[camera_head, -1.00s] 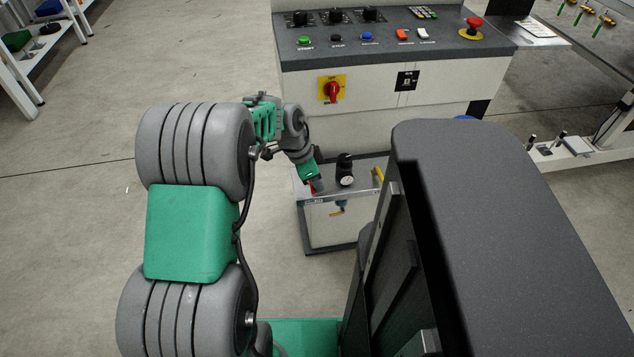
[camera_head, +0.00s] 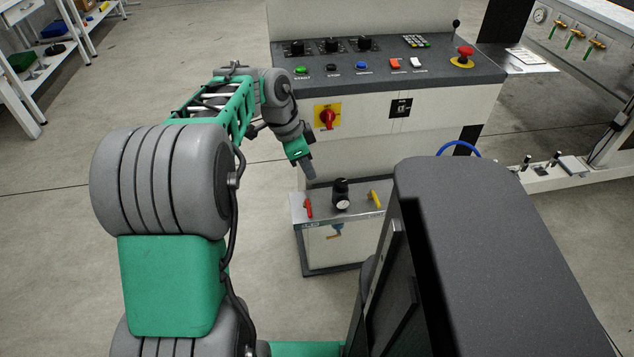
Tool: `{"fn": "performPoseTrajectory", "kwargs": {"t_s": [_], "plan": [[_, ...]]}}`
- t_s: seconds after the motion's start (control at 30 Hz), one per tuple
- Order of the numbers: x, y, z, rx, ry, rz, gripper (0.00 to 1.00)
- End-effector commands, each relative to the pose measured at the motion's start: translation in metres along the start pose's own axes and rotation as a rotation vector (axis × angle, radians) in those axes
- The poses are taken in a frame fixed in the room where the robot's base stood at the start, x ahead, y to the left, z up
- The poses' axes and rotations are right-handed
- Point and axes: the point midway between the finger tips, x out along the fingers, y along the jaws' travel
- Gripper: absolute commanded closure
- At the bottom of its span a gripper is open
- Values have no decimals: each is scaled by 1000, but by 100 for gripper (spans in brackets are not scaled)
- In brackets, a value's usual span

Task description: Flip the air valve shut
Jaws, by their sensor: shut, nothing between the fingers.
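A low grey-topped box (camera_head: 348,250) stands on the floor in front of the control console. On its top are a red lever handle (camera_head: 308,209) at the left, a black knob with a round gauge (camera_head: 341,196) in the middle, and a yellow lever handle (camera_head: 375,199) at the right. Both levers lie pointing roughly toward the box's front. The labels are too small to read, so I cannot tell which lever is the air valve. My gripper (camera_head: 310,172) is shut and empty, above and behind the red lever, apart from it.
The console (camera_head: 400,80) with buttons, a red rotary switch (camera_head: 327,117) and a red emergency stop (camera_head: 463,53) stands just behind the box. A bench with green-handled valves (camera_head: 576,40) is at the right. A shelf (camera_head: 40,70) stands far left. Floor left of the box is clear.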

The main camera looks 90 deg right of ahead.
Motion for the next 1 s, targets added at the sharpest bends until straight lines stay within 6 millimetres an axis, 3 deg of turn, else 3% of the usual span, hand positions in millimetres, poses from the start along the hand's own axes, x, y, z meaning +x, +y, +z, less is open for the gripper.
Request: {"fn": "performPoseTrajectory", "kwargs": {"t_s": [0.03,0.2,0.67,0.73,0.87,1.0], "plan": [[-13,-1,0,1,0,-3,100],[-33,-1,0,0,0,-1,100],[-36,-1,0,-1,0,-1,100],[-42,-4,7,-31,-1,-10,100],[-82,-14,59,-248,-9,-72,100],[-150,-9,160,-676,-18,-192,100]]}}
